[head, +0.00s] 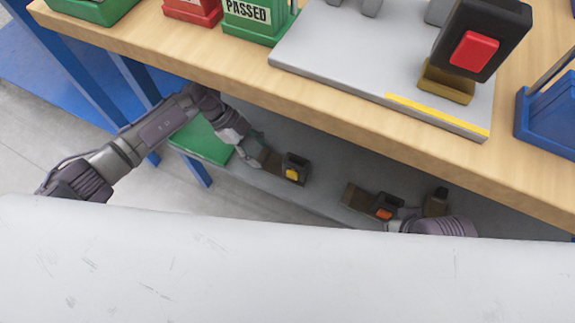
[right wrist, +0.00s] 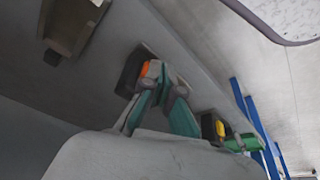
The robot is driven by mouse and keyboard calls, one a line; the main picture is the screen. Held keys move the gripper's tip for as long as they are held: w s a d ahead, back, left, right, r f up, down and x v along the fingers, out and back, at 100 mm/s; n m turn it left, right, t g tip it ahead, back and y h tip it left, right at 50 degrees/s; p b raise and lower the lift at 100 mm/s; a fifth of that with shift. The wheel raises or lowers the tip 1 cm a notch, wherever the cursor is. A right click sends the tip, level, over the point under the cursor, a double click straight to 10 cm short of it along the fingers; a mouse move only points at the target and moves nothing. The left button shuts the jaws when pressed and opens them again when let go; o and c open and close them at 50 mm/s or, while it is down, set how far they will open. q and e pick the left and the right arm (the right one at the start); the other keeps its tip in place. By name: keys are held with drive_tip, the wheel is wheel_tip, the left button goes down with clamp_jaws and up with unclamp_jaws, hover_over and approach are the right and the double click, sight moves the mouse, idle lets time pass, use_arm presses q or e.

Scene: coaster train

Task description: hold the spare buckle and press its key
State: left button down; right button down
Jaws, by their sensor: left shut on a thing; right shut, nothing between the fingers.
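A black buckle with a yellow key (head: 293,170) and a brown strap part lies low under the table edge. My left gripper (head: 254,151) is shut at the end of its brown part. A second black buckle with an orange key (head: 385,212) lies to its right. In the right wrist view, my right gripper (right wrist: 153,70) is shut and empty, its tips at the orange key (right wrist: 145,67). I cannot tell whether they touch it. The yellow-key buckle also shows there (right wrist: 211,127). Which buckle is the spare is not marked.
A third brown and black buckle (head: 436,203) lies farther right. The wooden table (head: 330,110) overhangs the grey lower shelf. A grey board (head: 370,65) with a large red-key buckle (head: 474,50) stands on it. A green pad (head: 203,142) lies by my left arm.

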sight(292, 175)
drive_tip(key=shift+n+t+h, duration=0.6)
drive_tip(key=shift+n+h, duration=0.2)
drive_tip(key=shift+h, duration=0.1)
drive_tip(key=a+f, duration=0.1)
drive_tip(key=w+a+f, duration=0.1)
drive_tip(key=a+f, duration=0.1)
drive_tip(key=f, duration=0.1)
drive_tip(key=shift+w, duration=0.35)
use_arm(q)
drive_tip(key=shift+a, duration=0.1)
use_arm(e)
drive_tip(key=a+n+t, duration=0.1)
drive_tip(key=a, duration=0.1)
drive_tip(key=w+a+f+n+t, duration=0.1)
drive_tip(key=a, duration=0.1)
drive_tip(key=w+a+n+t, duration=0.1)
drive_tip(key=a+n, duration=0.1)
drive_tip(key=shift+w+a+f, duration=0.15)
drive_tip(key=shift+a+f, duration=0.15)
drive_tip(key=shift+f, duration=0.05)
drive_tip(key=s+a+n+t+y, duration=0.1)
drive_tip(key=a+n+t+y, duration=0.1)
drive_tip(key=a+n, duration=0.3)
drive_tip(key=s+a+n+t+y, duration=0.2)
drive_tip(key=a+n+y, duration=0.2)
drive_tip(key=a, duration=0.8)
drive_tip(key=shift+s+a+r+n, duration=0.15)
drive_tip(key=shift+s+r+n, duration=0.15)
drive_tip(key=shift+n, duration=0.6)
drive_tip(key=shift+w, duration=0.1)
